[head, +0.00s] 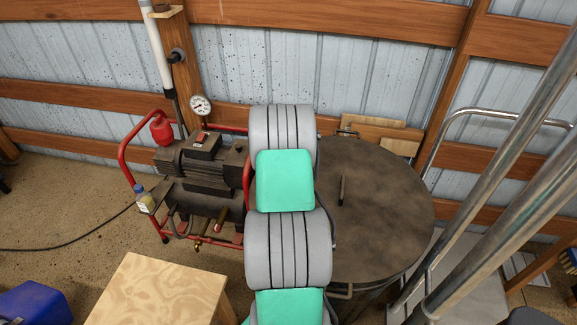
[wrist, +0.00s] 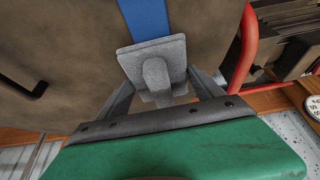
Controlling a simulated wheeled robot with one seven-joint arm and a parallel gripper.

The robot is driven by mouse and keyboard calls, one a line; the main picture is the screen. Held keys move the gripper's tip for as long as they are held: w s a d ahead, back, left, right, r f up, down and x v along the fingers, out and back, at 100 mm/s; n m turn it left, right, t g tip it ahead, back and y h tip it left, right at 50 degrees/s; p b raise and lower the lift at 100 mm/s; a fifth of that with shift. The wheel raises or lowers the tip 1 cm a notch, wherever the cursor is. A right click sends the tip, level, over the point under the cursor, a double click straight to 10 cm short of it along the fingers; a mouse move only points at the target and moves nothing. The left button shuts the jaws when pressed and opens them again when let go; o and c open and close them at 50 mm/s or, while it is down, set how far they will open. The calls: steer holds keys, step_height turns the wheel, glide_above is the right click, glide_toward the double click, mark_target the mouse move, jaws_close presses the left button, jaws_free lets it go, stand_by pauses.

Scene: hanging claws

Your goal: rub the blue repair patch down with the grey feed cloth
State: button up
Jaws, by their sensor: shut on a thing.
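In the wrist view my gripper (wrist: 158,82) is shut on the grey feed cloth (wrist: 150,51), which looks like a flat grey pad with a raised grip between the fingers. The blue repair patch (wrist: 147,18) shows as a blue strip on a brown surface, running out from behind the pad to the top edge. The pad covers part of the strip; whether it touches or hovers just over it I cannot tell. In the head view my own arm hides the gripper, cloth and patch.
The brown round lid (head: 385,225) with a black handle (head: 343,190) lies right of my arm. A red-framed compressor (head: 205,170) stands close on the left. Metal rails (head: 490,190) rise at the right. A wooden table (head: 155,295) and blue box (head: 35,303) are front left.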

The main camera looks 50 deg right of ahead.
steer(key=r, duration=0.2)
steer(key=r+p, duration=0.1)
steer(key=r, duration=0.1)
steer(key=shift+w+a, duration=0.2)
steer(key=shift+a, duration=0.05)
steer(key=shift+r+p, duration=0.85)
steer(key=shift+r, duration=1.25)
